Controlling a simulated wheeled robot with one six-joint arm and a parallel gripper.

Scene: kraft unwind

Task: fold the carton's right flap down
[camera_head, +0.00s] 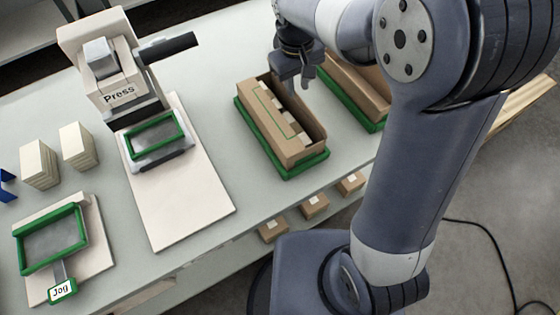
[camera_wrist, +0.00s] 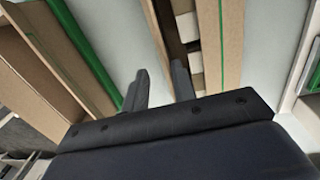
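The carton (camera_head: 297,150) is a long brown box in the middle of the bench. A strip along its top is open, showing a dark inside and several cream blocks (camera_head: 283,118). A wide brown panel with a green outline lies along its left side. The carton also shows in the wrist view (camera_wrist: 220,45), with a narrow brown strip on the other side of the dark gap. I cannot tell for sure which edge is the right flap. My gripper (camera_head: 302,84) is above the carton's far right part. In the wrist view its fingers (camera_wrist: 160,84) are apart, with nothing held between them.
The carton sits in a green-rimmed tray (camera_head: 312,166). A second brown carton (camera_head: 350,82) in a green tray stands to the right, partly behind my arm. A press (camera_head: 110,80) and a jog plate (camera_head: 52,243) are at left. Small boxes (camera_head: 314,206) sit below the bench's front edge.

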